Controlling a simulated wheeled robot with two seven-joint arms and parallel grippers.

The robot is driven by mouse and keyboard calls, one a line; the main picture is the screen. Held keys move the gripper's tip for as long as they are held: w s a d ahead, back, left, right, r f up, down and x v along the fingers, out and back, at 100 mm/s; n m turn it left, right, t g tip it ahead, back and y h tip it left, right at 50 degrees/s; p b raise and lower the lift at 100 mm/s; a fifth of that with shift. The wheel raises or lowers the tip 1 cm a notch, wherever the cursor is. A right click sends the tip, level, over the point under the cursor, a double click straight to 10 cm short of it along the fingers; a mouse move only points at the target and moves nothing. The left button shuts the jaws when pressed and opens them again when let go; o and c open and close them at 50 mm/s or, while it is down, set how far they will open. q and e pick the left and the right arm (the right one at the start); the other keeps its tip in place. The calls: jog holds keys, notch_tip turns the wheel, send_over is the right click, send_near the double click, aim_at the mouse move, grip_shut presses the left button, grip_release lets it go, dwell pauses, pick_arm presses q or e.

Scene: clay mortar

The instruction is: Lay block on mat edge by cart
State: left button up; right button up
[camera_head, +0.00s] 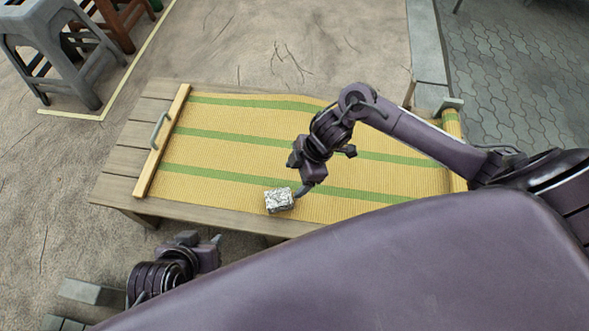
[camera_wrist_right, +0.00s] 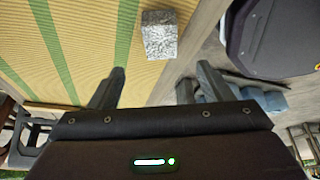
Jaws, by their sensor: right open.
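A speckled grey-white block (camera_head: 279,200) lies on the yellow, green-striped mat (camera_head: 225,155), close to the mat's front edge. My right gripper (camera_head: 304,190) is beside the block at its right, with no grip on it. In the right wrist view the block (camera_wrist_right: 159,35) sits beyond the two parted fingers of that gripper (camera_wrist_right: 160,85), with a gap between them and it. My left gripper (camera_head: 212,245) is low, in front of the table; its finger gap does not show clearly. I cannot make out a cart.
The mat covers most of a low wooden table (camera_head: 120,160). A wooden bar (camera_head: 160,145) with a grey handle (camera_head: 159,131) lies across its left end. A grey stool (camera_head: 60,40) stands on the ground at the upper left. The mat's left half is clear.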

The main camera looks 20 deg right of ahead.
jog(key=s+a+r+m+t+y, duration=0.1)
jog(key=s+a+m+t, duration=0.1)
jog(key=a, duration=0.5)
jog(key=s+a+r+m+t+y, duration=0.1)
jog(key=s+a+r, duration=0.1)
jog(key=a, duration=0.4)
jog(key=s+d+r+m+t+h, duration=0.1)
jog(key=s+d+r+m+h, duration=0.1)
jog(key=s+d+m, duration=0.2)
jog(key=m, duration=0.3)
jog(key=shift+s+d+r+m+t+h, duration=0.15)
jog(key=shift+s+d+m+t+h, duration=0.15)
jog(key=shift+d+m+h, duration=0.1)
